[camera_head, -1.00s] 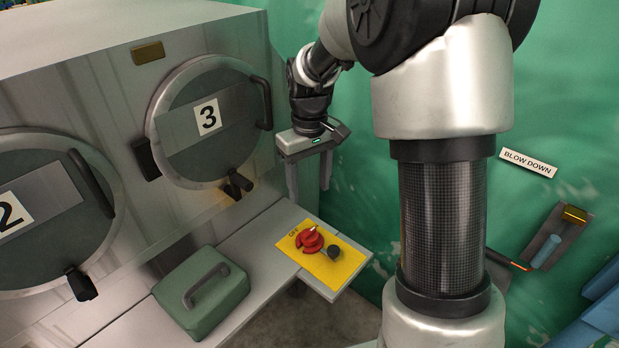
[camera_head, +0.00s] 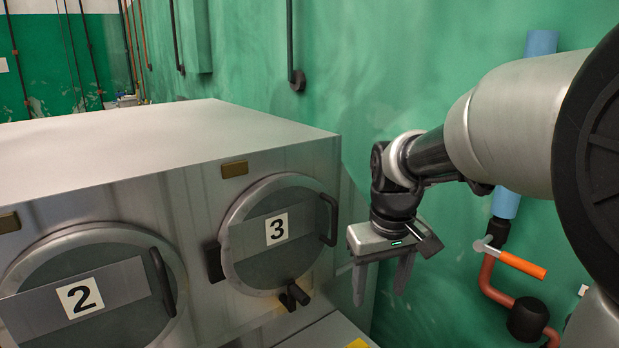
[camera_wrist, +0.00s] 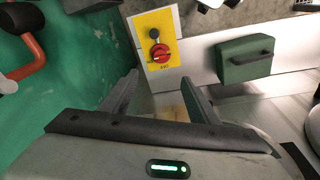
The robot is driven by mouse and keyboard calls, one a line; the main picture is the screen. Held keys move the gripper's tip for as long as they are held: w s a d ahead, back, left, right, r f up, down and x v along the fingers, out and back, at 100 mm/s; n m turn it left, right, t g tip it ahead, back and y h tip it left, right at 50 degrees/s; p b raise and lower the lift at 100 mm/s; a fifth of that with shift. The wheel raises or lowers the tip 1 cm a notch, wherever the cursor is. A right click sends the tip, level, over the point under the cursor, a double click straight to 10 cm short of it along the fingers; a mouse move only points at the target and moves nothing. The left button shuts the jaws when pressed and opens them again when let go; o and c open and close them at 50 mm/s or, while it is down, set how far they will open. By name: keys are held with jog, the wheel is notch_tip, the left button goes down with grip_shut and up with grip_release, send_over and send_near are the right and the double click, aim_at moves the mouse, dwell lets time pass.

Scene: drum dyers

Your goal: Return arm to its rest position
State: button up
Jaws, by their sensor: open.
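My gripper (camera_head: 381,280) hangs fingers down at the right of the drum machine, in front of the green wall, in the head view. Its two fingers are apart with nothing between them. In the wrist view my gripper (camera_wrist: 158,92) also shows spread and empty. The red rotary switch (camera_wrist: 161,53) on its yellow plate (camera_wrist: 144,22) lies ahead of the fingers, apart from them. In the head view only a yellow corner of the plate (camera_head: 357,344) shows at the bottom edge.
Drum door 3 (camera_head: 262,262) and door 2 (camera_head: 110,320) are shut on the grey machine (camera_head: 150,140). A pipe with an orange-handled valve (camera_head: 522,265) stands at the right wall. A green box with a handle (camera_wrist: 245,62) sits on the ledge beside the switch.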

jog(key=s+r+m+t+p, duration=0.1)
jog(key=s+r, duration=0.3)
jog(key=s, duration=0.4)
jog(key=s+r+m+t+p, duration=0.1)
jog(key=s+r+t+p, duration=0.1)
jog(key=s+r, duration=0.3)
jog(key=s, duration=0.3)
jog(key=shift+d+m+t, duration=0.15)
jog(key=shift+m+t, duration=0.25)
